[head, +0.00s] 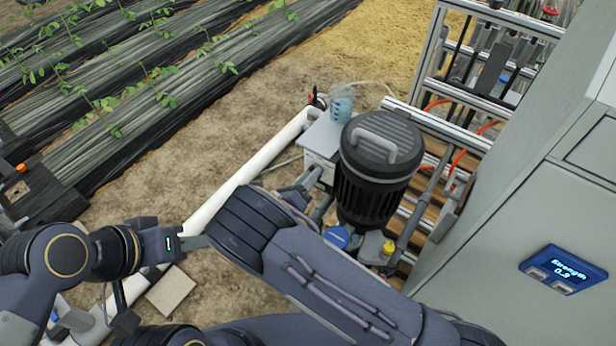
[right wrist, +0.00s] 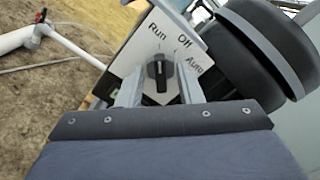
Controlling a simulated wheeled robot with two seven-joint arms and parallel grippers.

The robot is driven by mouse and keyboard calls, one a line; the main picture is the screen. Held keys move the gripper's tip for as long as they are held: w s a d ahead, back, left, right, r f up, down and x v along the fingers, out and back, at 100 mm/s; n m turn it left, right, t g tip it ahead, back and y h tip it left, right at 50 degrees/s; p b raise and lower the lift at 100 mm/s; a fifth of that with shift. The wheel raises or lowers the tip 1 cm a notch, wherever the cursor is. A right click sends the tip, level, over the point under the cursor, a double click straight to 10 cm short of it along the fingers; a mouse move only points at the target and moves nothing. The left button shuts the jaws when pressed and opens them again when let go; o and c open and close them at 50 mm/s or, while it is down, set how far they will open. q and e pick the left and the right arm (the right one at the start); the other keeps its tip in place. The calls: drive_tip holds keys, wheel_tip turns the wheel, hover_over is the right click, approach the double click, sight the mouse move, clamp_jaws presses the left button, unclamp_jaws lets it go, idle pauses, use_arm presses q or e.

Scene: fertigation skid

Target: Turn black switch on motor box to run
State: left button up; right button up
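The motor box (head: 322,140) stands beside the black motor, and its switch face is hidden in the head view. In the right wrist view the white switch plate (right wrist: 135,60) is tilted and reads Run, Off and a third word like Auto. My right gripper (right wrist: 159,90) is open, one finger on each side of the switch, with gaps visible. It also reaches the box in the head view (head: 312,180). My left gripper (head: 195,242) is at the left, its fingertips unclear.
The black motor (head: 372,170) stands right of the box. A translucent blue cup (head: 342,103) sits on top of the box. A white pipe (head: 245,170) runs along the ground at left. A grey cabinet (head: 500,200) and a metal frame (head: 450,120) close off the right.

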drive_tip(key=v, duration=0.7)
drive_tip(key=shift+s+a, duration=0.2)
drive_tip(key=shift+s, duration=0.15)
idle(0.4)
